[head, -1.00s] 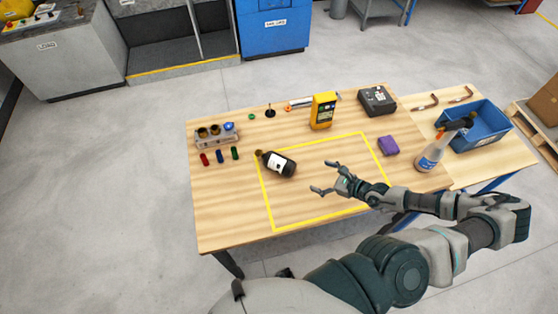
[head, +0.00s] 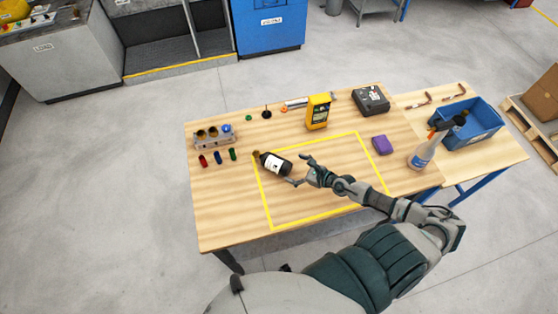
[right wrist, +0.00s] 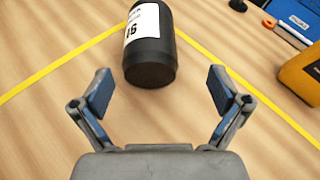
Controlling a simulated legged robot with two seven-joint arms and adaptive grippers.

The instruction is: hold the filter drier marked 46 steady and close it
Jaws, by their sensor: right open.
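The filter drier (head: 275,166) is a black cylinder with a white label, lying on its side inside the yellow-taped square. Its narrow brownish end points to the upper left. In the right wrist view the label on the drier (right wrist: 152,60) ends in a 6; the digit before it is partly out of sight. My right gripper (head: 301,171) is open and empty, just right of the drier's blunt end. In the right wrist view the two fingers of the gripper (right wrist: 160,88) stand apart on either side of that end, not visibly touching it. My left gripper is out of view.
A yellow meter (head: 318,111), black case (head: 371,101), purple block (head: 380,145), spray bottle (head: 421,156) and blue bin (head: 472,130) stand around. The lower taped area is clear.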

